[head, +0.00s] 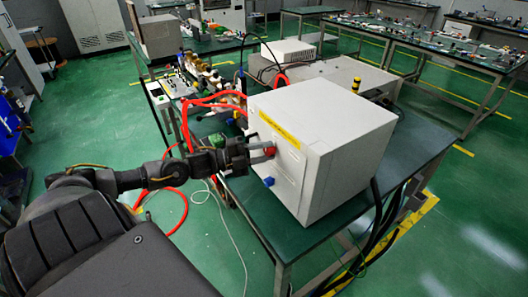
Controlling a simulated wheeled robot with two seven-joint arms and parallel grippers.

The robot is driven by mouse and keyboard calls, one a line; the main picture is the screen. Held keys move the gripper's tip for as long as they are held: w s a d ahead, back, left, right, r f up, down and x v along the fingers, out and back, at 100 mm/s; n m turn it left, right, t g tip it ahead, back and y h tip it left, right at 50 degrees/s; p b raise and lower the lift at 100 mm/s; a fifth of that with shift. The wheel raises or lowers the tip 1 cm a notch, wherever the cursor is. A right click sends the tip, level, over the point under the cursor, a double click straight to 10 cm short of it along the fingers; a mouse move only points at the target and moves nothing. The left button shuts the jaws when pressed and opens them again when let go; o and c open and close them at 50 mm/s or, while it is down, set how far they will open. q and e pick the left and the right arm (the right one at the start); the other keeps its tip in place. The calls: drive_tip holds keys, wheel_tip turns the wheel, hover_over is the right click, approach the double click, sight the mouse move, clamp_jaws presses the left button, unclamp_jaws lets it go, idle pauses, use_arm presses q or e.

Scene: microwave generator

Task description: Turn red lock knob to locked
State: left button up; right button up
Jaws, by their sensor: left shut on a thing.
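The red lock knob (269,151) sits on the left-facing front panel of a white box-shaped generator (335,135), below a yellow label strip. My left gripper (264,153) reaches in from the left and is shut on the red knob. Its fingers cover part of the knob, so the knob's exact angle cannot be told. A blue knob (268,181) is on the same panel, lower down and apart from the gripper. My right gripper is not in view.
The generator stands on a dark green table (405,150). Red hoses (190,118) and lab parts lie behind and left of my left gripper. Black cables hang at the table's right side. Green floor is open at the left.

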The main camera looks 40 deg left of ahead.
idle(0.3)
use_arm(q)
drive_tip(key=o, duration=1)
drive_tip(key=shift+a, duration=0.1)
drive_tip(key=shift+s+a+f, duration=0.1)
drive_tip(key=shift+s+a, duration=0.1)
drive_tip(key=shift+s, duration=0.1)
drive_tip(key=v, duration=1)
